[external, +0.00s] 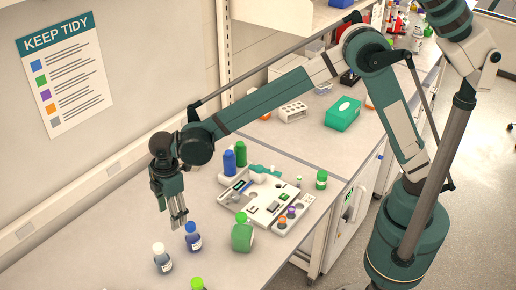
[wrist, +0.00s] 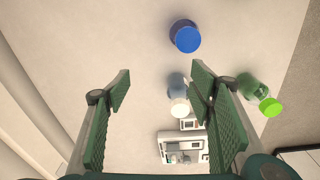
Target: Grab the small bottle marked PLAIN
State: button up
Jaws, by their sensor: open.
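Several small bottles stand on the bench, and I cannot read PLAIN on any of them. A white-capped bottle (external: 162,260) stands near the front left, with a blue-capped bottle (external: 192,239) to its right. A green bottle with a bright green cap (external: 242,236) stands further right. My gripper (external: 179,219) hangs above the bench near the blue-capped bottle, open and empty. In the wrist view my gripper's fingers (wrist: 160,82) are spread. A white-capped bottle (wrist: 178,98) shows between them, beyond the tips; a blue cap (wrist: 187,39) and a green-capped bottle (wrist: 256,91) also show there.
A white instrument tray (external: 262,204) with small coloured vials lies behind the bottles. Another green cap (external: 198,284) shows at the bottom edge. A green box (external: 343,114) sits farther back. The wall borders the bench on the left.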

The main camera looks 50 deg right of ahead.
aim_at(159, 247)
jog(key=s+a+f, duration=0.1)
jog(key=a, duration=0.2)
jog(key=s+a+f+n+p, duration=0.1)
jog(key=a+f, duration=0.1)
jog(key=a, duration=0.1)
jog(key=s+a+f+n, duration=0.1)
jog(key=a+f, duration=0.1)
jog(key=a, duration=0.2)
jog(key=shift+f+g+h+p, duration=0.2)
jog(key=shift+g+h+p, duration=0.1)
jog(key=shift+p, duration=0.1)
jog(key=shift+f, duration=1.3)
jog(key=shift+w+f+p, duration=0.15)
jog(key=shift+f+p, duration=0.25)
jog(key=shift+f, duration=2.2)
jog(key=c, duration=1.1)
